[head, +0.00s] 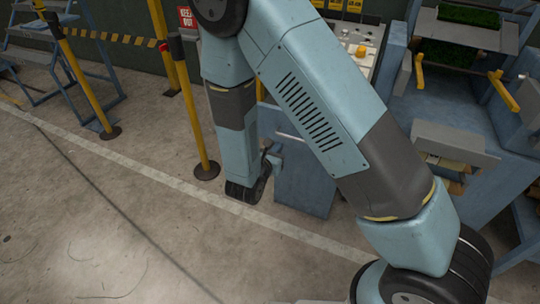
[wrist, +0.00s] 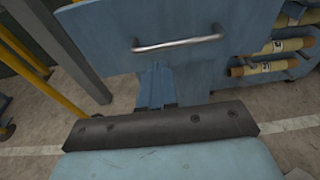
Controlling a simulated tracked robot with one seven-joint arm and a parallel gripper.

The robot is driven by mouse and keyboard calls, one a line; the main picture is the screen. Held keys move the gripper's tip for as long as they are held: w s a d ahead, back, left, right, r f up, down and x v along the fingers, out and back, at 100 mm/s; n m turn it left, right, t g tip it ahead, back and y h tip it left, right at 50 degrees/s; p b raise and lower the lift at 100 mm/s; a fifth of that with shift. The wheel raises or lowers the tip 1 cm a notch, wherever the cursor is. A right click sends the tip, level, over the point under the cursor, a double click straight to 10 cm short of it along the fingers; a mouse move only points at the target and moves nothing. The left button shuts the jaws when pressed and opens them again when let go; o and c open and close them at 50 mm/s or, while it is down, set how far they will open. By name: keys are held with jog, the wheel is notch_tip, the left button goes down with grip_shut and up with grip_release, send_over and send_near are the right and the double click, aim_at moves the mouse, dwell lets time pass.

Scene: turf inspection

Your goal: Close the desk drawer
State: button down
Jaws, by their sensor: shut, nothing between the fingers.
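The blue desk drawer front (wrist: 185,62) with its metal bar handle (wrist: 178,43) fills the upper middle of the wrist view. My gripper (wrist: 158,72) is shut and empty, just below the handle and in front of the panel. I cannot tell whether it touches the panel. In the head view the blue desk front (head: 308,180) stands behind my arm, and my gripper (head: 272,158) is at its left edge. My arm hides part of the desk, and I cannot tell how far the drawer stands out.
Yellow posts (head: 185,90) stand left of the desk. A control panel (head: 357,50) is behind my arm. A blue rack (head: 465,100) with turf trays and yellow handles stands at the right. Labelled yellow rolls (wrist: 268,67) lie right of the drawer. Concrete floor (head: 90,230) is clear at lower left.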

jog(key=x, duration=0.5)
jog(key=shift+w, duration=0.35)
jog(key=shift+w, duration=0.1)
